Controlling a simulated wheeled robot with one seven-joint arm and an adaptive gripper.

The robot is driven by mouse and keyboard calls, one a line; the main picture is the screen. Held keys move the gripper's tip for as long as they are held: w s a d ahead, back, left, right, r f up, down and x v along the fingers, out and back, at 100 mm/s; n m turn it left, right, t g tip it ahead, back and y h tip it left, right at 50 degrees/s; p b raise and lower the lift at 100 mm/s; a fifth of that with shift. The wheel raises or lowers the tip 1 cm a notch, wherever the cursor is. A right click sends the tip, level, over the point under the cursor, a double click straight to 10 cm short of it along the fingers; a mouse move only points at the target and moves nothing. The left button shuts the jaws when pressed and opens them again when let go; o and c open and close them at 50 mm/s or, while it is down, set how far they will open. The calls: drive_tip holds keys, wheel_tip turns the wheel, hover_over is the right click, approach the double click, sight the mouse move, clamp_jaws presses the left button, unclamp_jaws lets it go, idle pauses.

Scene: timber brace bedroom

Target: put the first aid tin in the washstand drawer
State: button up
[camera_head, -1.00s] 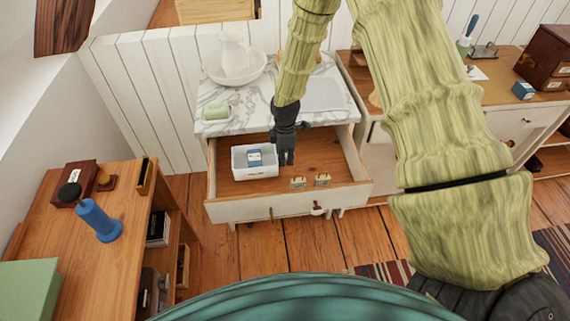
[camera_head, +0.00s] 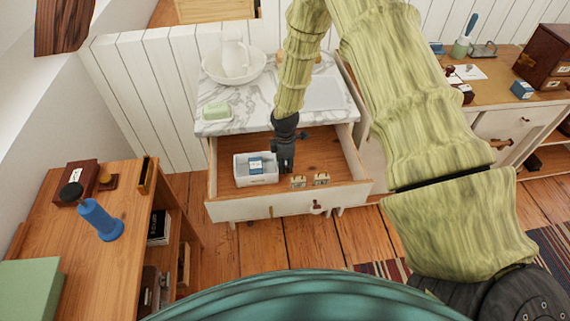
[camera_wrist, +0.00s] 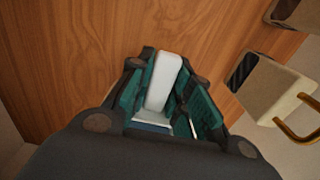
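A white open-topped box (camera_head: 262,180), the likeliest first aid tin though no marking shows, is inside the open washstand drawer (camera_head: 330,150), at its left. A blue and white packet (camera_head: 256,165) lies in the box. My gripper (camera_head: 285,168) points down at the box's right side. In the wrist view my gripper (camera_wrist: 165,90) is closed with a white upright piece, seemingly the box's wall (camera_wrist: 163,82), between its teal pads. Wooden drawer floor shows beyond. I cannot tell whether the box touches the floor.
Two small pale pieces with brass fittings (camera_head: 298,181) lie near the drawer front, right of the box. The washstand's marble top (camera_head: 245,118) holds a basin with a jug and a green soap. A wooden desk (camera_head: 125,185) stands left. A sideboard (camera_head: 490,92) stands right.

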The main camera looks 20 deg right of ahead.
drive_tip(key=o, duration=0.3)
drive_tip(key=shift+r, duration=0.1)
wheel_tip(320, 180, up, 12)
drive_tip(key=b, duration=0.2)
idle(0.6)
idle(1.2)
